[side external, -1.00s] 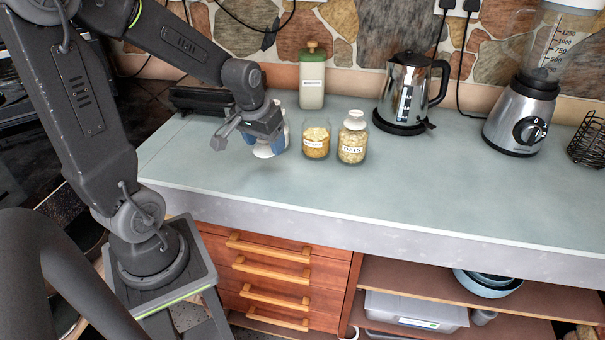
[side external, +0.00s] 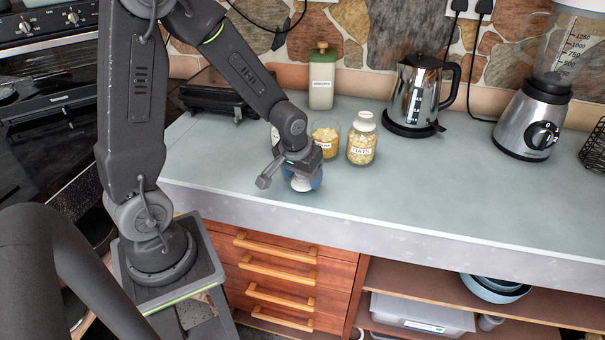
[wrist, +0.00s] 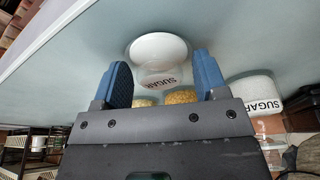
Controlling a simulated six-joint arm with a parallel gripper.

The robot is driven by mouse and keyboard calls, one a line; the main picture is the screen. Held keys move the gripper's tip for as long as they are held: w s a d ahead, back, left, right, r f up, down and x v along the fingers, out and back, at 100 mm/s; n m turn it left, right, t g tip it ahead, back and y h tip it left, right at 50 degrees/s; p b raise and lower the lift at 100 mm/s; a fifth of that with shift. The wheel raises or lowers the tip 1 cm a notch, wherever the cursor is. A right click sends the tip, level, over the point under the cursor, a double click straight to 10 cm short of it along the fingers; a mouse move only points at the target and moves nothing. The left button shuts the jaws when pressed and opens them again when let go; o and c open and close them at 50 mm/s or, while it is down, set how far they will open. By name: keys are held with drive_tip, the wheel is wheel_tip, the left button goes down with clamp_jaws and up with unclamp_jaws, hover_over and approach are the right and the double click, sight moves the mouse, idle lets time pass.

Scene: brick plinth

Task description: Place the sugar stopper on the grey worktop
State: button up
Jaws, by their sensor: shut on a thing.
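My gripper (side external: 305,176) is shut on the white sugar stopper (side external: 302,185), low over the front part of the grey worktop (side external: 420,190). In the wrist view, the stopper's round white face (wrist: 158,46) shows between my two blue fingertips (wrist: 163,76), with a "SUGAR" label below it. I cannot tell whether the stopper touches the worktop. The white sugar jar (wrist: 256,100) shows at the right in the wrist view. In the side view it is mostly hidden behind my arm.
A jar of yellow grains (side external: 326,138) and a stoppered oats jar (side external: 362,140) stand behind my gripper. A green-topped canister (side external: 321,78), a kettle (side external: 415,95) and a blender (side external: 530,120) stand farther back. The worktop right of my gripper is clear.

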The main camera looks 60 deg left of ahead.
sight(296, 188)
drive_tip(key=shift+f, duration=0.15)
drive_tip(key=o, duration=0.9)
drive_tip(key=v, duration=1.1)
drive_tip(key=s+d+r+m+t, duration=0.1)
drive_tip(key=s+d+r, duration=0.1)
drive_tip(key=s+d, duration=0.1)
drive_tip(key=s+d+r+m+t+h, duration=0.1)
drive_tip(key=s+d+r+m, duration=0.1)
drive_tip(key=s+d+r, duration=0.1)
drive_tip(key=s+d+r+m+t, duration=0.1)
drive_tip(key=s+d+r+m, duration=0.1)
drive_tip(key=s, duration=0.3)
drive_tip(key=shift+d+r, duration=0.55)
drive_tip(key=shift+r, duration=0.1)
